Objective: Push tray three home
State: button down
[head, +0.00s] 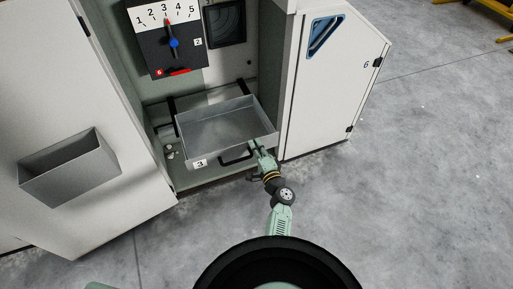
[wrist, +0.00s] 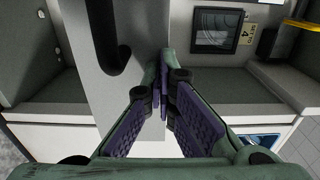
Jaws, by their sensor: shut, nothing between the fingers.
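Tray three (head: 225,122) is an empty grey metal tray with a "3" label (head: 200,163) on its front, in the head view. It sits pulled out on black rails in the cabinet opening, its front near the opening's edge. A black bar handle (head: 236,158) is on its front. My gripper (head: 258,147) is shut and empty at the right part of the tray's front, right of the handle. In the wrist view my fingertips (wrist: 163,77) are close against the grey front panel (wrist: 135,100), with the handle (wrist: 107,45) to their left. Contact is not certain.
A dial plate (head: 184,59) numbered 1 to 5 hangs above the tray, its red pointer near 3. An open white door with a grey bin (head: 70,172) stands left. Another open door (head: 335,85) stands right.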

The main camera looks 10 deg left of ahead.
jog(key=b+x, duration=1.2)
jog(key=x, duration=0.8)
jog(key=shift+f, duration=0.1)
jog(key=shift+w+a+b, duration=0.4)
jog(key=shift+w+b, duration=0.15)
jog(key=shift+r, duration=0.3)
jog(key=shift+w, duration=0.1)
